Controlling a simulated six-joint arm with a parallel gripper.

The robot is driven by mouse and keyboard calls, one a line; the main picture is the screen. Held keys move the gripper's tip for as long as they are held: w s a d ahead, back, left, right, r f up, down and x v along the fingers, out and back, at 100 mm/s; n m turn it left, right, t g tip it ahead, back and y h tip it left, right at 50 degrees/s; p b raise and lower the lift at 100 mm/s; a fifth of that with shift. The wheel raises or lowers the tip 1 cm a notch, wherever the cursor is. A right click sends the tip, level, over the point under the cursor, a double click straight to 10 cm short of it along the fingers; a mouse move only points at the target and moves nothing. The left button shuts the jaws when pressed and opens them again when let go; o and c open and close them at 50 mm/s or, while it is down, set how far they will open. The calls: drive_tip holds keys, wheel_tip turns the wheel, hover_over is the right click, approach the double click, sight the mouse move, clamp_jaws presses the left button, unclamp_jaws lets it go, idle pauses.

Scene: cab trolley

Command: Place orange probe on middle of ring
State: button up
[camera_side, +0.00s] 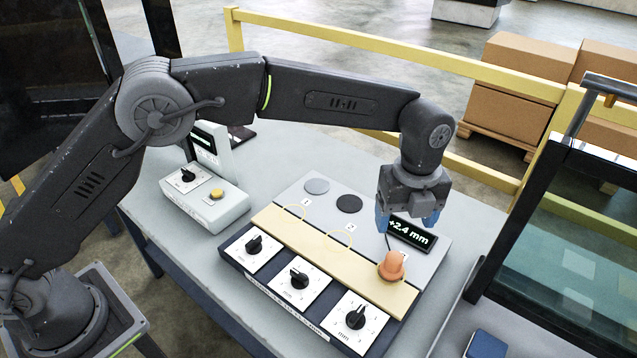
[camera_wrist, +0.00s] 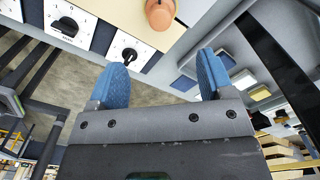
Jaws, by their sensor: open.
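The orange probe (camera_side: 392,266) stands upright at the right end of the beige strip (camera_side: 318,247), with a dark cable running up behind it. It also shows at the top edge of the wrist view (camera_wrist: 160,12). Two thin yellow rings are marked on the strip: a left ring (camera_side: 279,218) beside label 1 and a middle ring (camera_side: 325,242) beside label 2. Any ring under the probe is hidden. My gripper (camera_side: 407,222) is open, above and behind the probe, apart from it. Its blue fingers (camera_wrist: 163,62) have nothing between them.
A display (camera_side: 411,232) reading +2.4 mm stands behind the probe, close to my gripper. Several black knobs (camera_side: 299,280) line the panel's front. A box with a yellow button (camera_side: 217,194) stands left. A glass-walled frame (camera_side: 566,240) stands right.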

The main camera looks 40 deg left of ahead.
drive_tip(key=s+a+r+n+t, duration=0.1)
drive_tip(key=s+a+r+n, duration=0.3)
drive_tip(key=a+r+n, duration=0.3)
drive_tip(key=s+a+r+n+t, duration=0.1)
drive_tip(key=s+a+r+n, duration=0.25)
drive_tip(key=a+r, duration=0.45)
drive_tip(key=s+a+f+n+t, duration=0.1)
drive_tip(key=s+a+n, duration=0.5)
drive_tip(key=s+n, duration=0.2)
drive_tip(key=s+a+f+n+t, duration=0.2)
drive_tip(key=s+a+n, duration=0.5)
drive_tip(key=s, duration=0.3)
drive_tip(key=shift+s+f+n+t, duration=0.2)
drive_tip(key=shift+n+t, duration=0.1)
drive_tip(key=shift+n, duration=0.45)
